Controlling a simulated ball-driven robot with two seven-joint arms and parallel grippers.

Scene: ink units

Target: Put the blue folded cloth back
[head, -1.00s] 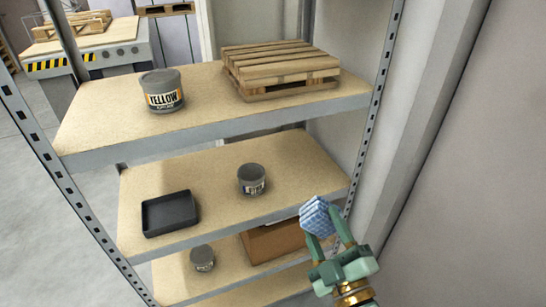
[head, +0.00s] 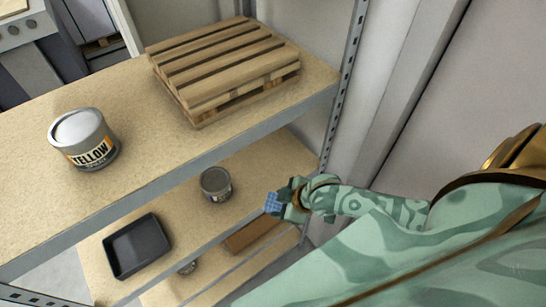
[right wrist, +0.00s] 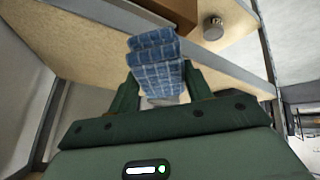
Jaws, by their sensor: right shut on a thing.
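The blue folded cloth (head: 273,203) is held in my right gripper (head: 284,201), at the front edge of the middle shelf (head: 262,165) near its right end. In the right wrist view the checked blue cloth (right wrist: 155,62) sits between the two green fingers of the right gripper (right wrist: 158,88), which are shut on it. Most of the cloth is hidden by the gripper in the head view. A black tray (head: 137,246) lies on the left of the middle shelf. My left gripper is not in view.
A grey can (head: 216,184) stands on the middle shelf, left of the gripper. A yellow-labelled can (head: 84,140) and a wooden pallet (head: 225,65) are on the top shelf. A perforated upright (head: 340,95) stands at right.

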